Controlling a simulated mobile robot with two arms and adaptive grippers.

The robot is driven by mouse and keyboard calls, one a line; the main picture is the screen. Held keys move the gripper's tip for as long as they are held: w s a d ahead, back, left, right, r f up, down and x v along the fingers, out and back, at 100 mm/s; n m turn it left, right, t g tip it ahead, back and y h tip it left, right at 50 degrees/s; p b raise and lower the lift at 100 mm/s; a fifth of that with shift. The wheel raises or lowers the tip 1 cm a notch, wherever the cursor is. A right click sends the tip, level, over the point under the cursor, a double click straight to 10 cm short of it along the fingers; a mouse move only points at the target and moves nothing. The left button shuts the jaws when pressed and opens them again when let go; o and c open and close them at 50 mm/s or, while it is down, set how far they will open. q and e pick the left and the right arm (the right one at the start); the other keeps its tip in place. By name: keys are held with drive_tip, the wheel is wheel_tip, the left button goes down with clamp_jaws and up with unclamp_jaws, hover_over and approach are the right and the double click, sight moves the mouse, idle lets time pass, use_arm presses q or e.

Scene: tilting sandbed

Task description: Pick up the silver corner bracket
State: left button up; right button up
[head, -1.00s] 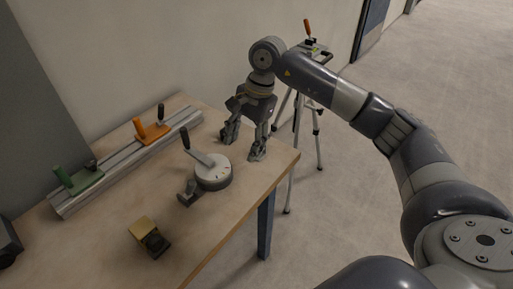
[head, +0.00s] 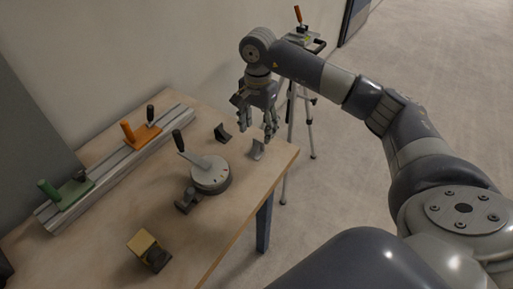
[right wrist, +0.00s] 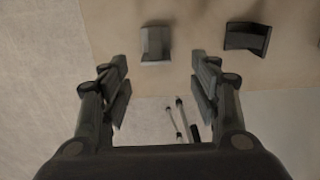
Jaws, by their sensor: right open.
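The silver corner bracket (head: 257,149) lies on the wooden table (head: 225,215) near its right corner. A darker bracket (head: 222,132) lies to its left. My right gripper (head: 257,123) is open and empty, pointing down above the table's far edge, behind and above the silver bracket. In the right wrist view, the silver bracket (right wrist: 155,43) lies beyond the open fingertips of my right gripper (right wrist: 160,75), between their lines and apart from them. The darker bracket (right wrist: 247,37) is farther right there. My left gripper is not in view.
A round dial with a lever (head: 210,173) stands just left of the brackets. A rail (head: 120,165) with orange and green clamps runs along the wall side. A yellow-and-black block (head: 149,250) is at the front. A tripod (head: 290,120) stands behind the table.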

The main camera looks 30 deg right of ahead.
sight(259, 141)
drive_tip(key=shift+f, duration=0.4)
drive_tip(key=shift+s+f+p, duration=0.2)
drive_tip(key=shift+f+p, duration=0.1)
drive_tip(key=shift+f, duration=0.3)
drive_tip(key=shift+s+f+p, duration=0.2)
drive_tip(key=shift+f+p, duration=0.05)
drive_tip(key=shift+f, duration=0.3)
wheel_tip(259, 141, down, 2)
drive_tip(key=shift+w+f, duration=0.1)
drive_tip(key=shift+w, duration=0.05)
drive_tip(key=c, duration=1.3)
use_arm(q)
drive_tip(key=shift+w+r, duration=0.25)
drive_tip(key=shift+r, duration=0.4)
use_arm(e)
clamp_jaws()
